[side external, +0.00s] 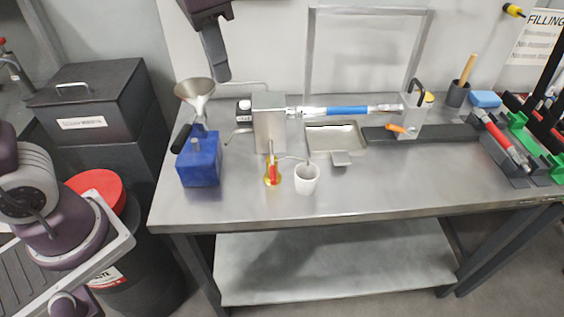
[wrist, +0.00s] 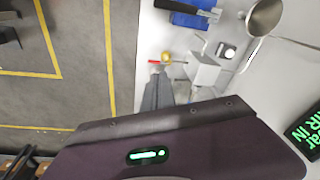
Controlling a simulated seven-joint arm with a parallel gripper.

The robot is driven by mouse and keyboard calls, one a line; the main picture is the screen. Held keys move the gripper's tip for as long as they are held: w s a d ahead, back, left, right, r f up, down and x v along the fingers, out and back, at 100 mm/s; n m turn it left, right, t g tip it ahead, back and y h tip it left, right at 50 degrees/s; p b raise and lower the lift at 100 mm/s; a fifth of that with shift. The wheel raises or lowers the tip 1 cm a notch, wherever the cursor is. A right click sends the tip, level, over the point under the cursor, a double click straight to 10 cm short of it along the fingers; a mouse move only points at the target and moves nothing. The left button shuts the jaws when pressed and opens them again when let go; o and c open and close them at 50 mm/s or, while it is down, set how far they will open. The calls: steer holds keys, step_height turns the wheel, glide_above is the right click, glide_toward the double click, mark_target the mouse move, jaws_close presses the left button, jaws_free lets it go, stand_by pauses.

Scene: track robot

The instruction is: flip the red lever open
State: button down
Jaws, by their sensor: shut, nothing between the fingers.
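The red lever (side external: 272,175) is small and stands upright with a yellow round part, on the front of the bench below a silver metal box (side external: 268,122). In the wrist view the red lever (wrist: 153,62) shows beside the yellow part, with a thin rod running to the silver box (wrist: 204,70).
A white cup (side external: 306,179) stands just right of the lever. A blue block (side external: 199,160) with a black handle and a funnel (side external: 195,92) stand to its left. A metal tray (side external: 352,137) lies behind right. The bench's front right is clear.

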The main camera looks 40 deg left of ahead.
steer(key=m+g, duration=0.2)
glide_above(273, 170)
steer(key=d, duration=0.1)
step_height(273, 170, down, 4)
steer(key=w+d+f+m+g+y, duration=0.1)
steer(key=w+d+f+m, duration=0.1)
steer(key=w+d+f, duration=0.2)
step_height(273, 170, down, 3)
steer(key=shift+w+d+r+y, duration=0.1)
steer(key=shift+w+d+y, duration=0.15)
steer(key=shift+d, duration=0.25)
steer(key=s+a+f, duration=0.2)
steer(key=f, duration=0.4)
steer(key=s+a+f, duration=0.1)
steer(key=a+f, duration=0.1)
steer(key=f, duration=0.4)
steer(key=shift+s, duration=0.4)
